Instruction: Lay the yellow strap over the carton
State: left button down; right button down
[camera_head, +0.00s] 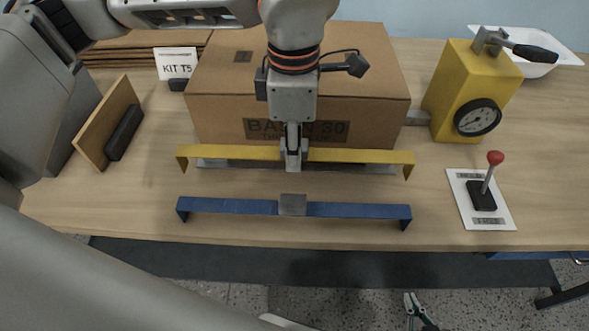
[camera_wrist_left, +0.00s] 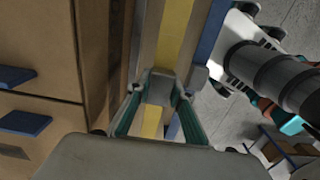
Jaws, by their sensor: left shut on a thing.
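The yellow strap (camera_head: 350,156) is a long bar with bent-down ends, in front of the brown carton (camera_head: 220,118) in the head view. My left gripper (camera_head: 292,158) points down and is shut on the strap's middle. In the left wrist view, the strap (camera_wrist_left: 174,32) runs between the green-edged fingers of this gripper (camera_wrist_left: 158,108). The carton stands on the table, its printed front partly hidden by my arm and the strap. My right gripper (camera_head: 412,304) is low at the bottom edge, away from the strap; its opening is unclear.
A blue strap (camera_head: 350,210) with a grey middle block lies nearer the table's front edge. A grey strip (camera_head: 215,163) shows below the yellow strap. A yellow gauge unit (camera_head: 455,90) and red-knobbed lever (camera_head: 483,192) stand right. A KIT T5 card (camera_head: 176,63) and leaning board (camera_head: 100,120) are left.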

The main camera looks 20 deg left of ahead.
pick_arm(q)
jog(key=shift+f, duration=3.05)
jog(key=shift+f, duration=0.1)
jog(key=c, duration=1.8)
grip_release()
notch_tip(320, 180, up, 12)
jog(key=shift+r, duration=0.15)
